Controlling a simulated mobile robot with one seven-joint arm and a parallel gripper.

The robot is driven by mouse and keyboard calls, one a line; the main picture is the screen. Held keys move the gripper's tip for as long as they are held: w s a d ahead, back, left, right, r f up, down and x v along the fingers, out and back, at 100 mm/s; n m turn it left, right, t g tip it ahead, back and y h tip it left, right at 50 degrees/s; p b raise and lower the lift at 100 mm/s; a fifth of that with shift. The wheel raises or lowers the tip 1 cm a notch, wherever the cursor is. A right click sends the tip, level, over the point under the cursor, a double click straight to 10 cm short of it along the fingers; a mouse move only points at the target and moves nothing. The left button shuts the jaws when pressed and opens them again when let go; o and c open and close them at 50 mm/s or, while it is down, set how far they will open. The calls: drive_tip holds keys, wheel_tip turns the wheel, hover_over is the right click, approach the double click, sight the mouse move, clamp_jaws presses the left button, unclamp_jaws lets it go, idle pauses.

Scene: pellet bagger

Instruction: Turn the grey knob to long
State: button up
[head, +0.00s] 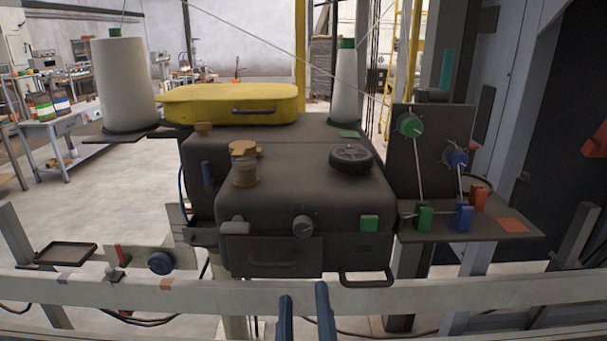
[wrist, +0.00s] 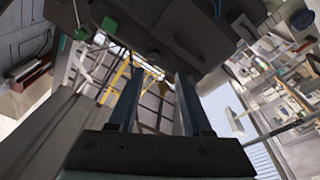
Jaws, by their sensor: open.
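The grey knob (head: 303,226) is on the front face of the dark machine (head: 340,196), between a latch on the left and a green square button on the right. Its setting marks are too small to read, so I cannot tell which way it points. My gripper (head: 304,294) is open and empty, with its two blue fingers pointing up below the knob and apart from it. In the wrist view the open fingers (wrist: 157,82) reach toward the underside of the machine; the knob is not clear there.
A light rail (head: 420,297) crosses in front, with a dark loop handle (head: 366,278) above it to the right. A side shelf (head: 505,227) holds green and blue blocks. A brown-capped jar (head: 244,165) stands on top.

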sight(303, 231)
wheel_tip(303, 231, up, 4)
drive_tip(key=s+f+n+g+p, duration=0.1)
drive_tip(key=s+n+g+p, duration=0.1)
drive_tip(key=p, duration=0.6)
drive_tip(key=w+p, duration=0.3)
drive_tip(key=w, duration=1)
drive_tip(key=shift+r+p, duration=0.15)
drive_tip(key=shift+p, duration=0.2)
clamp_jaws()
